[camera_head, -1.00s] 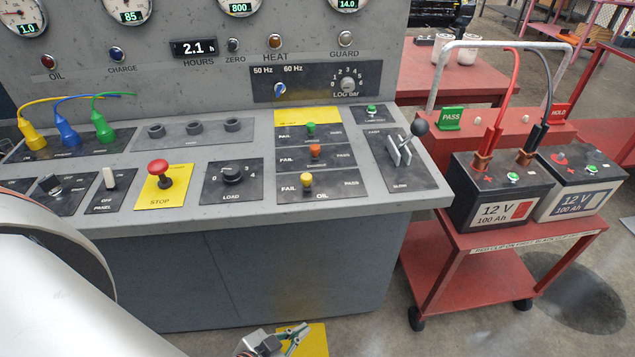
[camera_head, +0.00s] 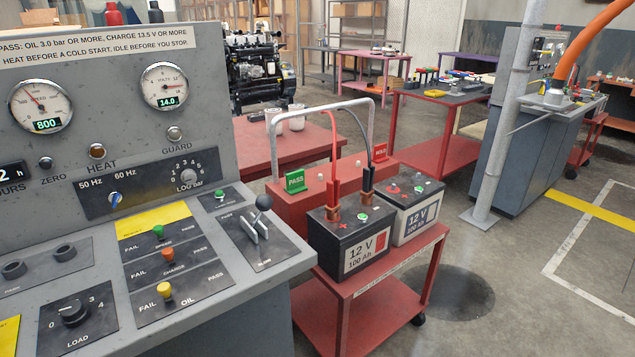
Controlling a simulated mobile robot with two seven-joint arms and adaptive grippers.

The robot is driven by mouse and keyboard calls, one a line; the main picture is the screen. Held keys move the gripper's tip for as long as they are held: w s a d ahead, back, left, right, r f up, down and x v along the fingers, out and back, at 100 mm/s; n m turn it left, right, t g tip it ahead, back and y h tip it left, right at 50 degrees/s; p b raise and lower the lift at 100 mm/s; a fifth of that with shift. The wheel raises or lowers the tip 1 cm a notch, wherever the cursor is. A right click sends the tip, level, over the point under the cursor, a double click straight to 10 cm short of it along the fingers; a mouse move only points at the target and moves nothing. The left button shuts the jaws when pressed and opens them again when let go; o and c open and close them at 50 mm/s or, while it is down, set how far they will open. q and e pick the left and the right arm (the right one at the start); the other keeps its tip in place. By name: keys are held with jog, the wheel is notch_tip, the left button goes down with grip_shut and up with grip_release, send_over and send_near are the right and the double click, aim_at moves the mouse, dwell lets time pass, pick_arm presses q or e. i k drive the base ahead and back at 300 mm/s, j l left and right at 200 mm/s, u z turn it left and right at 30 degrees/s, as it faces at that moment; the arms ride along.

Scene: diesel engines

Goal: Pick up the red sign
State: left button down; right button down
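A small red sign (camera_head: 381,153) marked HOLD stands upright at the back right of the red battery trolley (camera_head: 392,309), behind the batteries. A green sign (camera_head: 295,181) marked PASS stands to its left on the red box (camera_head: 325,176). The black cable with its clamp passes just in front and left of the red sign. Neither of my grippers is in the head view.
The grey control console (camera_head: 222,299) fills the left.

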aim_at(380, 149)
jog(key=i+l+z, duration=0.45)
jog(key=l, duration=0.15)
jog(key=i+l+z, duration=0.4)
jog(key=l, duration=0.15)
jog(key=i+l+z, duration=0.55)
jog(key=i+z, duration=0.35)
jog(key=i, duration=0.75)
jog(key=i+l+u, duration=0.1)
jog(key=i, duration=0.6)
jog(key=i+u, duration=0.75)
jog(key=i+l+u, duration=0.15)
jog(key=u, duration=0.25)
jog(key=i+u, duration=0.25)
jog(key=u, duration=0.2)
jog(key=i+u, duration=0.2)
jog(key=u, duration=0.25)
jog(key=i+l+u, duration=0.2)
jog(key=u, duration=0.3)
